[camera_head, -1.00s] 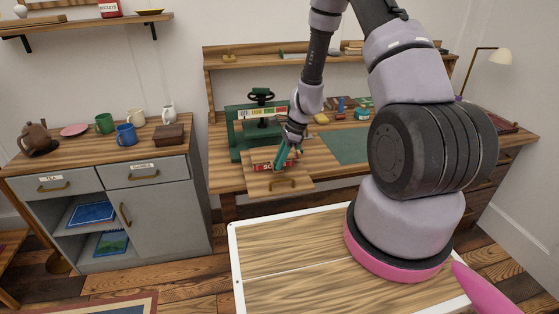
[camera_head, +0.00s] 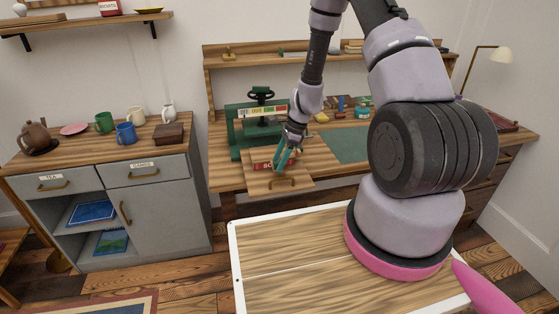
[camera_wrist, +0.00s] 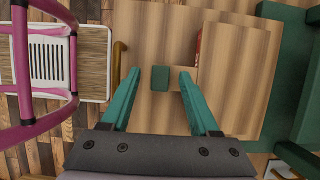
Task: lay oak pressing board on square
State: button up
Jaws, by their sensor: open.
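My gripper (camera_head: 283,160) is open above the pale wooden pull-out at the front of the desk, just in front of the green press. In the wrist view my two teal fingers (camera_wrist: 159,76) are spread, with a small green block (camera_wrist: 160,79) between their tips in the picture. Gaps show on both sides of it; its height against the fingertips is unclear. A flat, pale wooden board (camera_wrist: 240,75), likely the oak pressing board, lies right of the block. Whether the block joins it is unclear. I cannot make out a marked square.
The green press (camera_head: 240,145) stands close behind my gripper. The pull-out has a brass handle (camera_head: 283,183). A red lettered item (camera_head: 262,165) lies beside my fingers, partly hidden. A green mat (camera_head: 346,146) lies right on the desk; mugs stand on the left cabinet (camera_head: 90,150).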

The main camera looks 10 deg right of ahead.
jog(key=s+d+r+n+t, duration=0.1)
jog(key=s+d+r+n, duration=0.15)
jog(key=r, duration=1.35)
jog(key=s+d+r+n+t, duration=0.1)
jog(key=s+r+n+t, duration=0.2)
jog(key=r, duration=1.3)
jog(key=s+d+r+n+t+h, duration=0.2)
jog(key=s+r+n, duration=0.6)
jog(key=s+r, duration=0.6)
jog(key=s+t, duration=0.1)
jog(key=s, duration=0.2)
jog(key=shift+d+h, duration=0.15)
jog(key=shift+h, duration=0.15)
jog(key=shift+w, duration=0.1)
